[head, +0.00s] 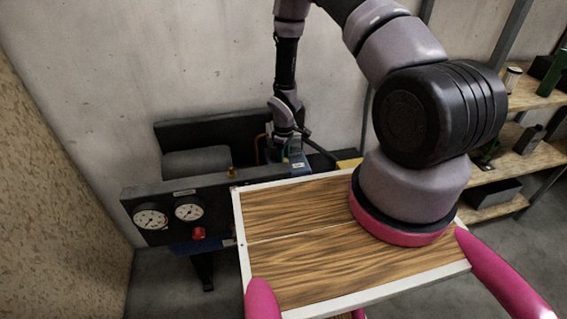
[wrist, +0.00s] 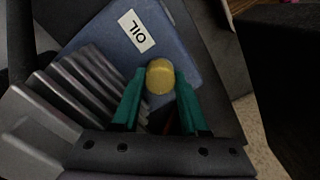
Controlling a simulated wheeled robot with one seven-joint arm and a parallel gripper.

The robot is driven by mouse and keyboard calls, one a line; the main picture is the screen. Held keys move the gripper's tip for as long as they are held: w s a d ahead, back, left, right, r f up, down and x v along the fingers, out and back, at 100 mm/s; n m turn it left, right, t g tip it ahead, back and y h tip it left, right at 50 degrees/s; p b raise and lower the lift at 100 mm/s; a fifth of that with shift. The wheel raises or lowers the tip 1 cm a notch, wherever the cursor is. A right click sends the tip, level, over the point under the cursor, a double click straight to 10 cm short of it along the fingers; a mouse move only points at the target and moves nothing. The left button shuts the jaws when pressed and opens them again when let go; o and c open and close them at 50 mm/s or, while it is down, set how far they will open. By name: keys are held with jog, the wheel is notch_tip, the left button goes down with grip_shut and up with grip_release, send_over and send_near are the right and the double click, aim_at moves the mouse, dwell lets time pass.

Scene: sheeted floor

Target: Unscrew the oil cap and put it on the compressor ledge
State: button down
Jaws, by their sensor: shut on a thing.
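The yellow oil cap (wrist: 160,76) is between the green fingertips of my gripper (wrist: 160,92) in the wrist view. The fingers are shut on its sides. Just beyond it is a blue surface (wrist: 177,40) with a white OIL label (wrist: 130,36). Whether the cap still sits on the blue part or is clear of it cannot be told. In the head view my gripper is down behind the wooden board, at the compressor (head: 195,165), and the cap is hidden. The dark front panel (head: 165,213) of the compressor carries a flat top edge.
Two round gauges (head: 151,217) and a red knob (head: 198,233) are on the front panel. A small brass fitting (head: 231,172) stands near its top. Grey cooling fins (wrist: 60,105) lie left of my fingers. Shelves (head: 515,165) with several items stand at the right.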

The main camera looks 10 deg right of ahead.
jog(key=n, duration=0.9)
jog(key=shift+c, duration=1.7)
grip_release()
jog(key=shift+c, duration=0.8)
